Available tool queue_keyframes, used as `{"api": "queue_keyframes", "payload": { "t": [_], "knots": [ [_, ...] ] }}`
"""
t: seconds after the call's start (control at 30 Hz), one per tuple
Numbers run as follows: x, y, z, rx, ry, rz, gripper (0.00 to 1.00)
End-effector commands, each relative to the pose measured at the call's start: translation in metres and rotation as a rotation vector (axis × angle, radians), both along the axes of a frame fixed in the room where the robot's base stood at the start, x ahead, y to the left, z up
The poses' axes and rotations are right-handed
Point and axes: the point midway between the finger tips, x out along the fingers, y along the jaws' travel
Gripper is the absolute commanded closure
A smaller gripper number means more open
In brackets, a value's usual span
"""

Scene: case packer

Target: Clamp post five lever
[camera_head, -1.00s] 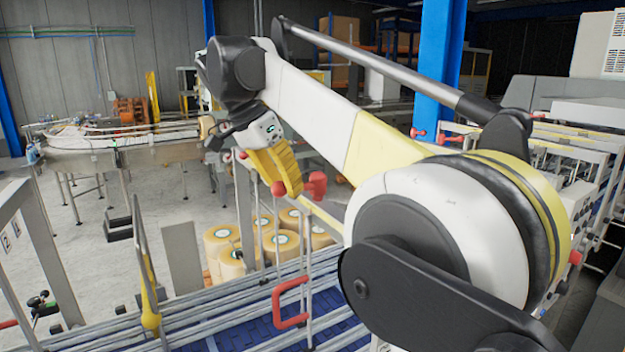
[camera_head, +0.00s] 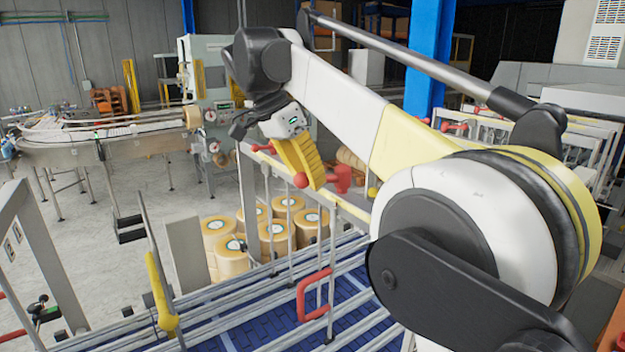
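My gripper (camera_head: 300,163) hangs from my arm near the middle of the head view, pointing down and slightly right. Its ribbed yellow fingers overlap from this side, so the gap between them is hidden. A red lever with a round knob (camera_head: 301,180) and a thicker red body (camera_head: 342,179) shows at the fingertips, on the rail beside the conveyor. The fingers cover part of it, and contact cannot be told. Another red lever (camera_head: 262,148) is up and left of the gripper. No post number is readable, so which one is post five cannot be told.
A blue conveyor belt (camera_head: 345,315) with metal guide rails runs below the gripper. A red handle (camera_head: 314,295) stands up at the rails. Tape rolls (camera_head: 232,257) are stacked behind them. More red levers (camera_head: 454,126) are at the right. Open floor lies at left.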

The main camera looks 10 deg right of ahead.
Motion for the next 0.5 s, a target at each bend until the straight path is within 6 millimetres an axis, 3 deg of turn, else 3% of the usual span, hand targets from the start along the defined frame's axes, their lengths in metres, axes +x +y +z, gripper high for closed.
{"api": "queue_keyframes", "payload": {
  "t": [0.03, 0.1, 0.5],
  "knots": [
    [0.0003, -0.0003, 0.0009, -0.001, -0.002, 0.000, 0.82],
    [0.0002, -0.0003, 0.0009, -0.001, -0.002, 0.000, 0.62],
    [0.0008, 0.0032, 0.0078, -0.001, 0.000, 0.000, 0.62]
  ]
}}
